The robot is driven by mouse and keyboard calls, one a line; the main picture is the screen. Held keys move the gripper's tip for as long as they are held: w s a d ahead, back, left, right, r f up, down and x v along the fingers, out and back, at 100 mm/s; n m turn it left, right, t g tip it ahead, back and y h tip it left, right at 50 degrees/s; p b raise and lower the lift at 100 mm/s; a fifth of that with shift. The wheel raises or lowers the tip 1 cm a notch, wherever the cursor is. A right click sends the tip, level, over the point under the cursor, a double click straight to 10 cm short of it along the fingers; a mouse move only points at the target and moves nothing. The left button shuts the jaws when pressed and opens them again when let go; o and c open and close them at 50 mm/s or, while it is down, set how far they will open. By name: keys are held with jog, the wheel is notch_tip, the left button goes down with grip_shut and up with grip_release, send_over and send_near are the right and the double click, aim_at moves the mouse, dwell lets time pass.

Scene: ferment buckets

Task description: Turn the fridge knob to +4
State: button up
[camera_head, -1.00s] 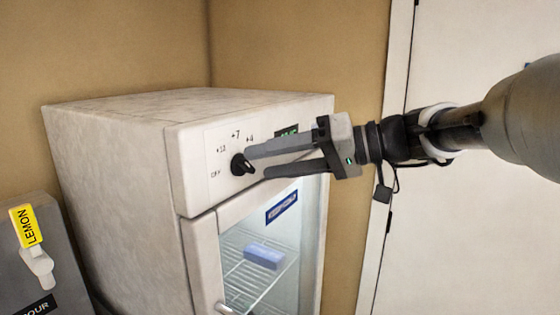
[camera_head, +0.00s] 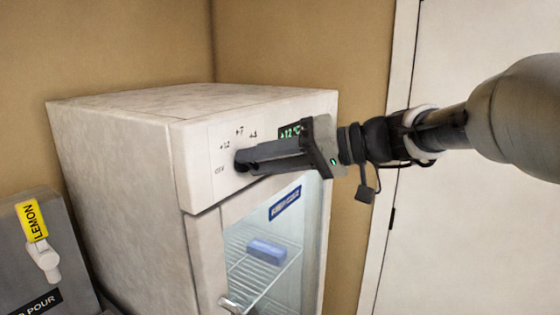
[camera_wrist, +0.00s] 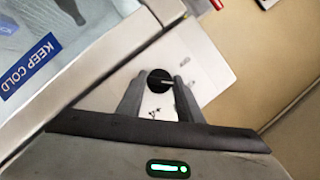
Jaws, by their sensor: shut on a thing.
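The fridge knob (camera_head: 240,161) is a black dial on the white control panel at the fridge's upper front. Marks OFF, +12, +7 and +4 run around it. My gripper (camera_head: 249,157) reaches in from the right and is shut on the knob. In the wrist view the knob (camera_wrist: 158,78) sits between the two fingertips of my gripper (camera_wrist: 160,84). A light pointer line shows on the knob there, but the mark it points at is too unclear to tell. The green display (camera_head: 291,132) appears to read +12 °C, partly behind my gripper.
The fridge (camera_head: 115,165) has a glass door with a blue label (camera_head: 285,203) and a blue block (camera_head: 266,251) on a wire shelf inside. A grey dispenser with a yellow LEMON tag (camera_head: 36,221) stands at left. A white door (camera_head: 450,50) is at right.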

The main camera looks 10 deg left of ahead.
jog(key=m+b, duration=0.1)
jog(key=m+g+y+b, duration=0.1)
jog(key=m, duration=0.1)
jog(key=shift+w+f, duration=0.15)
jog(key=shift+f, duration=0.1)
jog(key=m+y, duration=0.2)
jog(key=m, duration=0.2)
jog(key=shift+g+b, duration=0.3)
jog(key=shift+b, duration=0.05)
jog(key=m+y, duration=0.1)
jog(key=m, duration=0.3)
jog(key=shift+f+y, duration=0.15)
jog(key=shift+y, duration=0.25)
jog(key=shift+f+m+t+y+p, duration=0.1)
jog(key=shift+m+t+y+p, duration=0.35)
jog(key=shift+m, duration=0.95)
jog(key=shift+m+t+y+p, duration=0.25)
jog(key=shift+m+t, duration=0.4)
jog(key=shift+m, duration=0.75)
jog(key=o, duration=1.1)
